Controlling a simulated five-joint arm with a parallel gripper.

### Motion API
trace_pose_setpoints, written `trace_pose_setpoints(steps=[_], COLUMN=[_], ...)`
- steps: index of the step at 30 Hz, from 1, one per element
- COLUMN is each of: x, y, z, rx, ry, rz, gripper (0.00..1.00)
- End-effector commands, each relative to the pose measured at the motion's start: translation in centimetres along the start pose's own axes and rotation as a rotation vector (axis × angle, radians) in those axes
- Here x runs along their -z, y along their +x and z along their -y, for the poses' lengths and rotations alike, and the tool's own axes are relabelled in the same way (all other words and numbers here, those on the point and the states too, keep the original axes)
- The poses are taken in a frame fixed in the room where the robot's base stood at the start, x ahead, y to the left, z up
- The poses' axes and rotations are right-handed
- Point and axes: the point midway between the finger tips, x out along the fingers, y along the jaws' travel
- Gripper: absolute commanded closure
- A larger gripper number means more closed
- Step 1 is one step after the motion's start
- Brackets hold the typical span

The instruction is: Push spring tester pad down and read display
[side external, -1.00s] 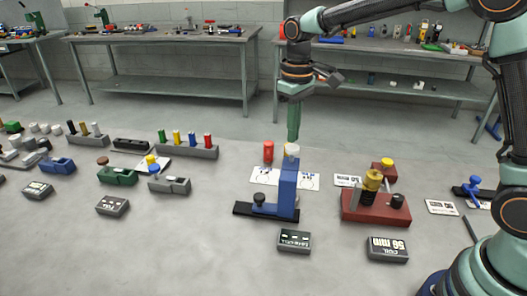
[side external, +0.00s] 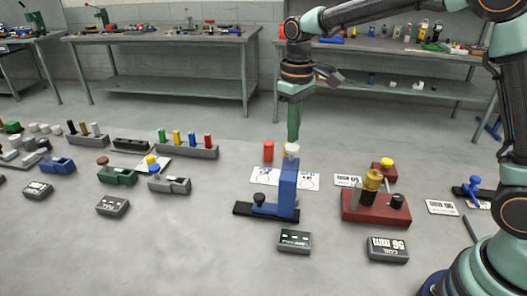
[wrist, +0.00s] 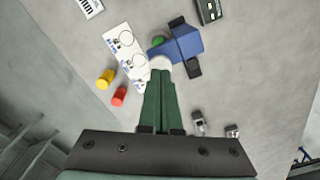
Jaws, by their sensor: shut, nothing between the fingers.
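The spring tester has a blue upright (side external: 288,190) on a dark flat base with a dark knob. A white round pad (side external: 291,150) sits on top of the upright. My gripper (side external: 293,139) points straight down with its green fingers shut and empty. Its tips are at the pad's top; I cannot tell if they touch or press it. In the wrist view, the white pad (wrist: 161,62) shows just past the shut fingertips (wrist: 160,76), with the blue body (wrist: 187,42) beyond. The small dark display box (side external: 294,242) lies in front of the tester; its lit characters are too small to read.
A red-based fixture (side external: 376,208) with a yellow post stands to the right, with another display box (side external: 388,250) before it. A red cylinder (side external: 268,151) and a white card (side external: 265,175) lie behind. Several coloured posts (side external: 187,146) stand left.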

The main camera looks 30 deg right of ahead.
Motion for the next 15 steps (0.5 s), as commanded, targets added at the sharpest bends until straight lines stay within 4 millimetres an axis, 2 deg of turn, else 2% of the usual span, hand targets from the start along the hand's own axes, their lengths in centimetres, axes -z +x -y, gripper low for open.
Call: trace_pose_setpoints(steps=[15], x=[0.0], y=[1.9], z=[0.0], rx=[0.000], ry=[0.000], rz=[0.002], gripper=[1.00])
